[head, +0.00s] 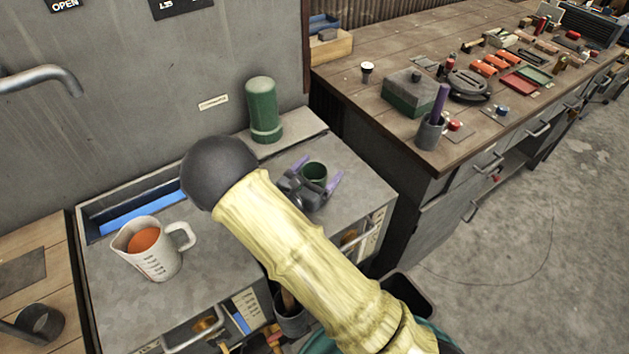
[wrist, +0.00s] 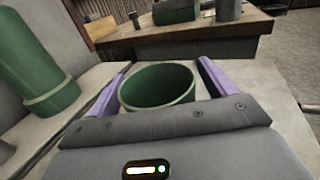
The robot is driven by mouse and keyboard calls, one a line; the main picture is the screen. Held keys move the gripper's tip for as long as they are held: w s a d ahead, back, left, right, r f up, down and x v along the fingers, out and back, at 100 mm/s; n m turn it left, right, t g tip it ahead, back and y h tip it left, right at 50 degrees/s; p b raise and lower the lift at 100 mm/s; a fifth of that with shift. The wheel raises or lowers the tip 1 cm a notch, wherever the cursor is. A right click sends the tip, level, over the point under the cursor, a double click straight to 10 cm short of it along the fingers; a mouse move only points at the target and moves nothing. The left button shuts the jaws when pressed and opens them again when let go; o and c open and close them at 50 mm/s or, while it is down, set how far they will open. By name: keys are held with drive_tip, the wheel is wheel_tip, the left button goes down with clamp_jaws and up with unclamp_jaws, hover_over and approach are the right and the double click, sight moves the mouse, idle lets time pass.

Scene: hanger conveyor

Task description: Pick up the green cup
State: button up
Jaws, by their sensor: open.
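The green cup (head: 314,174) stands upright on the grey cabinet top, to the right of my arm in the head view. In the wrist view the cup (wrist: 158,84) shows its open rim and dark, empty-looking inside. My gripper (head: 322,176) is open, with its purple fingers on either side of the cup. In the wrist view my gripper (wrist: 163,75) has one finger left and one right of the cup, with a small gap on the right. The lower front of the cup is hidden behind the gripper body.
A tall green cylinder (head: 263,108) stands behind the cup against the wall. A measuring jug (head: 150,250) with orange contents stands at the left. A blue-lined slot (head: 140,208) lies behind it. A wooden workbench (head: 400,60) with tools and a green box (head: 410,94) is at the right.

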drive_tip(key=c, duration=1)
drive_tip(key=shift+r, duration=0.1)
drive_tip(key=shift+c, duration=0.2)
wheel_tip(320, 180, up, 10)
idle(0.3)
